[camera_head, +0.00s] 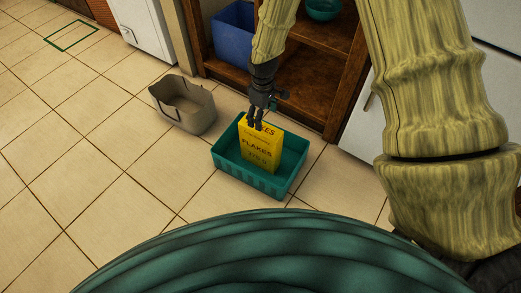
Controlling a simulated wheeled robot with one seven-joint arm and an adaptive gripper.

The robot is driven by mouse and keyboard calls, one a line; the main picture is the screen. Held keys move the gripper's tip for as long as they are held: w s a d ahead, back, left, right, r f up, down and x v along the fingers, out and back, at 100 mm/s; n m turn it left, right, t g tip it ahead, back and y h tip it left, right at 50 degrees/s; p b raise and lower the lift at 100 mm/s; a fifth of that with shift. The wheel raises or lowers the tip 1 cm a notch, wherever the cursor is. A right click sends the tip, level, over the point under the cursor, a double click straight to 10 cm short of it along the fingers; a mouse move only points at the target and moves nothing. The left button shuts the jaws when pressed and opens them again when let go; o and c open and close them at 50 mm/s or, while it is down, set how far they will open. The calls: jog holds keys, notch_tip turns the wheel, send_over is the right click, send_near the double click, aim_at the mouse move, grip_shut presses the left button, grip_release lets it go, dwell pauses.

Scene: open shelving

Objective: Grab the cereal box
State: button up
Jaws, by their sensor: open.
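A yellow cereal box (259,149) with "FLAKES" lettering stands upright inside a teal bin (263,185) on the tiled floor. My gripper (256,126) is open and points down at the top left of the box. Its fingertips overlap the box's upper edge in the picture. I cannot tell whether they touch the box or straddle it.
A grey-beige bin (184,104) stands on the floor left of the teal bin. Behind are brown wooden shelves (303,93) holding a blue crate (233,36) and a teal bowl (323,9). A green outlined rectangle (72,36) lies on the floor at the far left. The left floor is clear.

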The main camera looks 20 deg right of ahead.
aim_at(261, 146)
notch_tip(261, 146, down, 6)
jog(key=shift+r+b, duration=0.2)
jog(key=shift+b, duration=1.05)
jog(key=shift+a+f+b, duration=0.2)
jog(key=shift+f+b, duration=0.85)
jog(key=shift+f, duration=0.25)
jog(key=shift+a+f+b, duration=0.15)
jog(key=shift+f+b, duration=0.85)
jog(key=shift+f, duration=0.3)
grip_shut()
